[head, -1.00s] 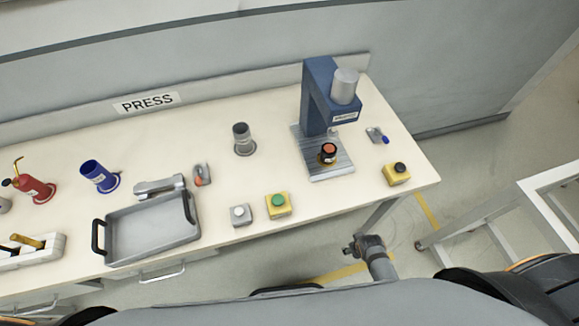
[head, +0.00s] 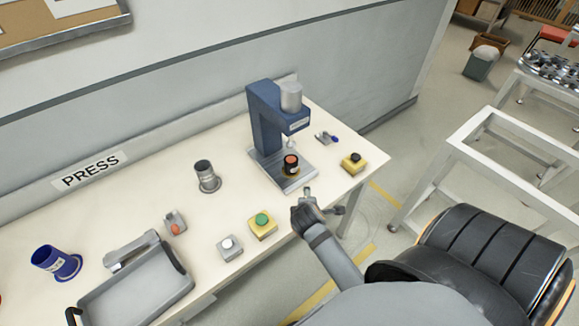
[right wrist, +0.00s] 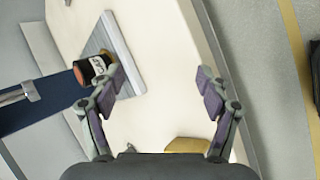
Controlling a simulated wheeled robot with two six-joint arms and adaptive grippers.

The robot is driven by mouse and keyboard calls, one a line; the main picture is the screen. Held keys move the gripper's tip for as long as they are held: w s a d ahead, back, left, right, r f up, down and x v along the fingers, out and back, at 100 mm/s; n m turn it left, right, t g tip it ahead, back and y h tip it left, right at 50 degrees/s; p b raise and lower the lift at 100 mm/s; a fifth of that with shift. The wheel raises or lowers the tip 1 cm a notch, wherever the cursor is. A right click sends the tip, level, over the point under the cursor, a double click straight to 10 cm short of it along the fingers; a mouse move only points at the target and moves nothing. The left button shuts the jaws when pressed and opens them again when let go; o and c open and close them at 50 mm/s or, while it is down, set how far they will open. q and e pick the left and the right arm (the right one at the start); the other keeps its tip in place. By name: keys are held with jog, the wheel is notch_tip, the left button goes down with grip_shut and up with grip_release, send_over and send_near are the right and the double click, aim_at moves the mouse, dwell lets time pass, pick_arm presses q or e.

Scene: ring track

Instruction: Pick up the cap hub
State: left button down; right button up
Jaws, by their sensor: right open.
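The cap hub (head: 291,164) is a short black cylinder with an orange top, standing upright on the grey base plate of the blue press (head: 266,125). In the right wrist view the cap hub (right wrist: 92,70) shows a white CAP label and sits at the left, partly behind the left finger. My right gripper (head: 308,192) is just in front of the press plate, near the table's front edge. My left gripper is not in view.
A green-button yellow box (head: 263,224) and a grey button box (head: 229,247) stand left of my right gripper. A yellow box with a black knob (head: 353,162) stands right of the press. A grey cylinder (head: 206,174) and grey tray (head: 140,296) are farther left.

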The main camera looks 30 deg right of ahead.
aim_at(290, 166)
jog(key=w+n, duration=0.1)
jog(key=n, duration=0.1)
jog(key=w+r+n+t+h, duration=0.1)
jog(key=w+n, duration=0.1)
jog(key=n, duration=0.1)
jog(key=w+r+n+t+h, duration=0.1)
jog(key=w+n, duration=0.1)
jog(key=n, duration=0.1)
jog(key=shift+w+d+r, duration=0.2)
jog(key=shift+r, duration=0.05)
jog(key=w+n, duration=0.1)
jog(key=n, duration=0.2)
jog(key=w+r+n+t+h, duration=0.1)
jog(key=w+n, duration=0.1)
jog(key=w+a+r+n+t, duration=0.1)
jog(key=n, duration=0.2)
jog(key=shift+w+r+n, duration=0.2)
jog(key=shift+w+n, duration=0.1)
jog(key=shift+w, duration=0.1)
jog(key=x, duration=1)
jog(key=shift+w+d+f, duration=0.1)
jog(key=shift+w+f, duration=0.1)
jog(key=shift+f, duration=0.15)
jog(key=shift+s+r, duration=0.15)
jog(key=shift+c, duration=1.1)
jog(key=c, duration=1.2)
jog(key=shift+c, duration=0.7)
